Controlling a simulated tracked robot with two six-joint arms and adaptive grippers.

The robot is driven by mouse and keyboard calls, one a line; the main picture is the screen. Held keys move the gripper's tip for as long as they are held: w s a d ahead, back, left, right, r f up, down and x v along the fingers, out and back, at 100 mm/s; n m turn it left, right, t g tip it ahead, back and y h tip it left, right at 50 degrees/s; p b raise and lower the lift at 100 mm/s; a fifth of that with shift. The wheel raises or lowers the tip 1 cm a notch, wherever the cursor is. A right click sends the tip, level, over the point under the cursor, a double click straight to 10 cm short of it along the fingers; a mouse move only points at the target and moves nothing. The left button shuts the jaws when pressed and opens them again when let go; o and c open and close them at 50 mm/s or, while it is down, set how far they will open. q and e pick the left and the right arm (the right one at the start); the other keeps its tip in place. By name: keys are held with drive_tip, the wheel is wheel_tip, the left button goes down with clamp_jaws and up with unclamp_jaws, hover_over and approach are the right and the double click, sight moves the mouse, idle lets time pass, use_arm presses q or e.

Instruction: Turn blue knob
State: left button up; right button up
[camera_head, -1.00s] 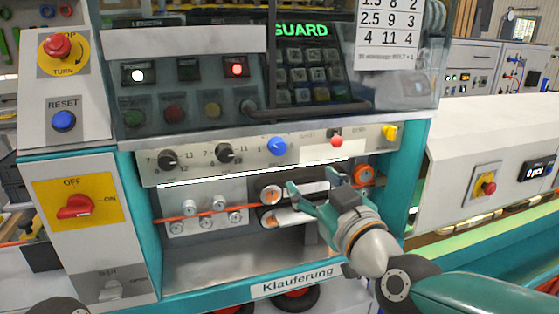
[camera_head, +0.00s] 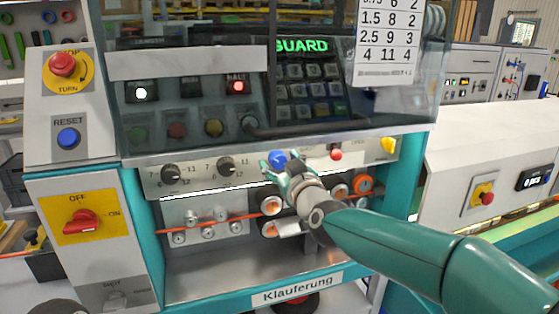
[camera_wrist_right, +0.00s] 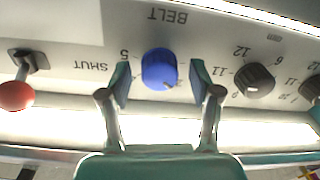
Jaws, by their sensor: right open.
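The blue knob (camera_head: 277,158) sits on the light control strip, partly covered from below by my right gripper (camera_head: 276,166) in the head view. In the right wrist view the blue knob (camera_wrist_right: 160,69) is upside down, under the label BELT. My right gripper (camera_wrist_right: 160,90) is open there, with one finger on each side of the knob. Gaps show between the fingers and the knob; I cannot tell how far the fingertips are from the panel. My left gripper is not in view.
Two black knobs (camera_head: 226,166) (camera_head: 170,173) are on the strip to the left. A red-tipped lever (camera_head: 336,155) and a yellow knob (camera_head: 388,145) are to the right. A glass cover overhangs the strip. Rollers with an orange cable (camera_head: 207,224) are below.

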drive_tip(key=shift+w, duration=0.1)
drive_tip(key=c, duration=1.1)
drive_tip(key=shift+a, duration=0.15)
drive_tip(key=shift+c, duration=0.2)
drive_tip(key=shift+f, duration=0.1)
drive_tip(key=shift+m, duration=0.3)
